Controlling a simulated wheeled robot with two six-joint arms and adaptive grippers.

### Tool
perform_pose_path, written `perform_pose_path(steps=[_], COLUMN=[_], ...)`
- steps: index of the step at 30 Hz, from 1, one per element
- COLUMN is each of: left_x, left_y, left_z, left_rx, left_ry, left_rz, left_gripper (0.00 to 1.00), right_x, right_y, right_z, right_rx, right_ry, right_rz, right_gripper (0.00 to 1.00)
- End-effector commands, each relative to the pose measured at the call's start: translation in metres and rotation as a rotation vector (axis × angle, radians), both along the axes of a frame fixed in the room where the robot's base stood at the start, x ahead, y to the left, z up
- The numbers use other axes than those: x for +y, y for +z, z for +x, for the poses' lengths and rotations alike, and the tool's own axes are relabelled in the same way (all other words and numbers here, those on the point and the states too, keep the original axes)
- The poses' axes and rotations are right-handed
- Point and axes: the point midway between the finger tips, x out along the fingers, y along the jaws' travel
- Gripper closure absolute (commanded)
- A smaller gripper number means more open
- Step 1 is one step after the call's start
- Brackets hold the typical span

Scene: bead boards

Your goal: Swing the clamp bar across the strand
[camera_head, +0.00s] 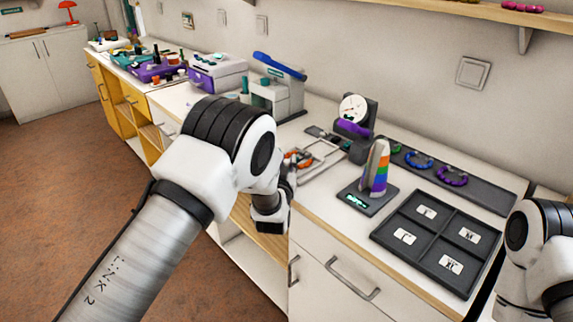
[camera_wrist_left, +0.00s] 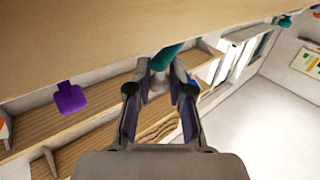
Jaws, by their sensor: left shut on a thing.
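My left gripper (camera_wrist_left: 160,85) shows in the left wrist view, its fingers closed on a teal piece (camera_wrist_left: 166,57). Only part of that piece shows between the fingertips; I cannot tell whether it belongs to the clamp bar. In the head view my left arm hides most of this gripper, near the counter's front edge. A pale frame (camera_head: 326,152) with an orange-red bead ring (camera_head: 300,158) lies just right of it. Behind it stands a dial gauge (camera_head: 353,108) with a purple piece (camera_head: 354,128) below. No strand or clamp bar can be made out clearly. My right gripper is out of view.
A rainbow-striped cone (camera_head: 376,168) stands on a dark base right of the frame. A dark four-part tray (camera_head: 438,217) lies at the front right, with a grey board of bead rings (camera_head: 482,190) behind. A blue-topped device (camera_head: 277,90) stands behind my arm.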

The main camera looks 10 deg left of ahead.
Motion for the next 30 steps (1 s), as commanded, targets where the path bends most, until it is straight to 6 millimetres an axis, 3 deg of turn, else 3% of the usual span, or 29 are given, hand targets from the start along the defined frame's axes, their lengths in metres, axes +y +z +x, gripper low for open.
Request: perform_pose_path(steps=[5,6,7,17,30], left_x=[0.0,0.001,0.001,0.0,-0.007], left_y=[0.0,0.0,0.0,0.0,0.0], left_z=[0.0,0.0,0.0,-0.002,-0.072], left_rx=[0.0,0.0,0.0,0.001,0.001], left_ry=[0.001,0.001,0.001,0.0,0.0], left_rz=[-0.001,-0.001,-0.001,0.0,0.001], left_gripper=[1.0,0.66,0.55,0.54,0.54], right_x=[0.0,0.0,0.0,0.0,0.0], right_y=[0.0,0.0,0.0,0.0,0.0], right_z=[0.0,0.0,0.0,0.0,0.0], right_rx=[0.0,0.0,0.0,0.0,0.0], right_ry=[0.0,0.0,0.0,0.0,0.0], right_rz=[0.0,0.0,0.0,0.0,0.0], right_gripper=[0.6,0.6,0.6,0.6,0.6])
